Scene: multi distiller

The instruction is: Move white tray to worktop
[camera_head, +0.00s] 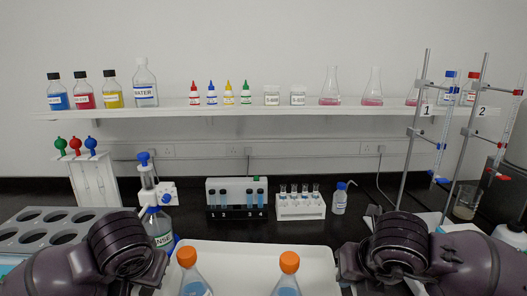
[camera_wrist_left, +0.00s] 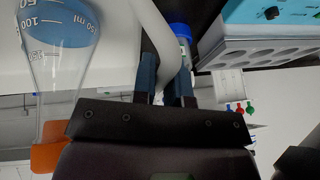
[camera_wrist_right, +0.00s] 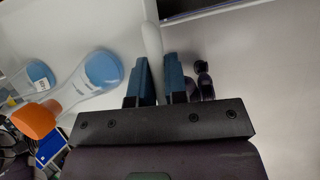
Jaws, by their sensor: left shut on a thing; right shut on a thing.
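The white tray (camera_head: 237,258) is at the bottom middle of the head view, between my two arms. Two conical flasks with orange caps and blue liquid, the left one (camera_head: 195,284) and the right one (camera_head: 288,286), stand in it. My left gripper (camera_wrist_left: 165,82) is shut on the tray's rim, which passes between its fingers in the left wrist view. My right gripper (camera_wrist_right: 159,75) is shut on the opposite rim in the right wrist view. In the head view my wrists hide both sets of fingers. The tray's near edge is out of that view.
The black worktop (camera_head: 330,232) lies beyond the tray. Tube racks (camera_head: 300,207) stand behind, a grey holed rack (camera_head: 45,232) at left, clamp stands (camera_head: 408,160) at right.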

